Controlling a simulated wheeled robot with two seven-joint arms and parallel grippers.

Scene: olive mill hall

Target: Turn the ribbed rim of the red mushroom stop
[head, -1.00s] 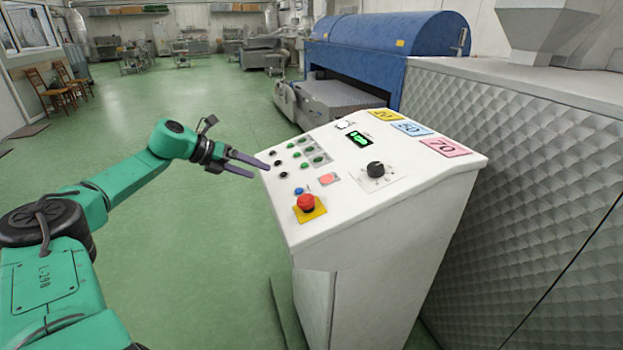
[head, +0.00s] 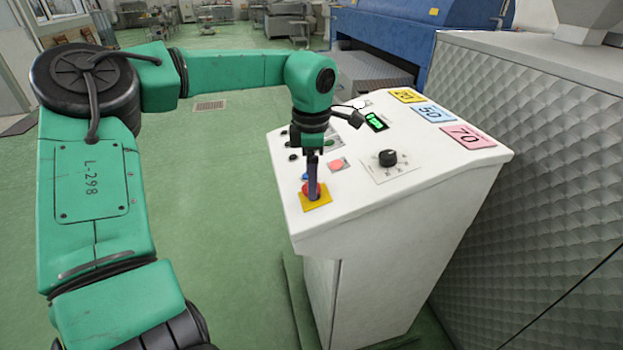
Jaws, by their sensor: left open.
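The red mushroom stop (head: 319,188) sits on a yellow square plate (head: 316,204) at the near left corner of the white sloping control panel (head: 420,195). My left gripper (head: 313,194) points down over the stop, its fingers in front of it and hiding much of the red cap. The fingers are seen nearly edge-on, with the jaws open. Whether they touch the ribbed rim cannot be told. My right gripper is not in view.
A black rotary knob (head: 388,158), a pale red button (head: 336,164) and a green-lit display (head: 375,121) are on the panel. Coloured cards, one a pink card (head: 468,137), lie along its far right edge. A quilted metal machine (head: 540,130) stands close at right. The green floor (head: 225,200) at left is clear.

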